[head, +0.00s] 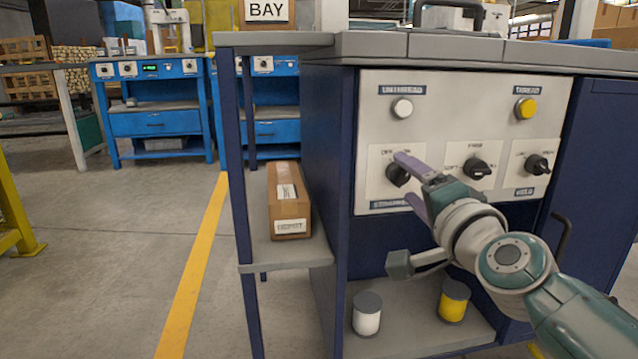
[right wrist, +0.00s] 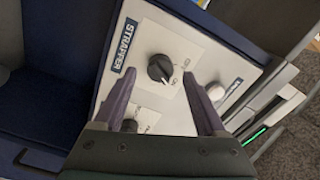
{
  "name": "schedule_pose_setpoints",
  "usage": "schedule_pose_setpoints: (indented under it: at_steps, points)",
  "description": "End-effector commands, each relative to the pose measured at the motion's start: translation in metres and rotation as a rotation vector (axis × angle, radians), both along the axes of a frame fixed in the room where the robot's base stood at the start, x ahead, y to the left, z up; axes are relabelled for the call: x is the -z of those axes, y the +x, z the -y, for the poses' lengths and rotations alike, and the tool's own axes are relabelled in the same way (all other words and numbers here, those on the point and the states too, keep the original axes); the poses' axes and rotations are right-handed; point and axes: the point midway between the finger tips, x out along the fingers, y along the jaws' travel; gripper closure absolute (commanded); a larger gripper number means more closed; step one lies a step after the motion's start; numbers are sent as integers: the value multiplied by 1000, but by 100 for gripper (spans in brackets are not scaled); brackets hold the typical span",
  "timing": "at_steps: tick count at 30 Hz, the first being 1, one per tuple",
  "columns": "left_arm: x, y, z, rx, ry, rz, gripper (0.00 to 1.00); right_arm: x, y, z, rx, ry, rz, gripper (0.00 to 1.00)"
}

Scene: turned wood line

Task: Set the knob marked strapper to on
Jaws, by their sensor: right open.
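The knob marked strapper (head: 397,174) is a black rotary knob on the left of the light grey control panel (head: 445,119). Its label below it is partly covered in the head view. In the right wrist view the strapper knob (right wrist: 160,68) sits beside the STRAPPER label (right wrist: 125,44), between my open fingers and beyond their tips. My right gripper (head: 404,178) is open in front of this knob, with purple fingers; it also shows in the right wrist view (right wrist: 155,90). I cannot tell whether the fingers touch the knob. My left gripper is not in view.
Two more black knobs, the middle one (head: 477,169) and the right one (head: 537,164), share the panel. A white button (head: 402,108) and a yellow button (head: 525,108) sit above. A cardboard box (head: 288,205) lies on the left shelf. Two cans stand below the panel.

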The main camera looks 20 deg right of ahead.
Motion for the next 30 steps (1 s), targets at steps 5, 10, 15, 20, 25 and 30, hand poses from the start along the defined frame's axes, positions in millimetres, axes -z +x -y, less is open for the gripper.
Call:
schedule_pose_setpoints:
  at_steps: [5,10,15,20,25,30]
  points:
    - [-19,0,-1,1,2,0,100,-3,-35,-8,0,0,-5,26]
    - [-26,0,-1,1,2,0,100,-2,-62,-15,-1,0,-3,26]
    - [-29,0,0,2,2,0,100,-1,-76,-18,0,0,-1,26]
    - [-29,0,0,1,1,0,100,-1,-78,-19,1,1,1,26]
    - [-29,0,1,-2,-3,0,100,-1,-78,-19,1,1,1,26]
    - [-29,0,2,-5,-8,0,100,-1,-78,-19,0,1,0,26]
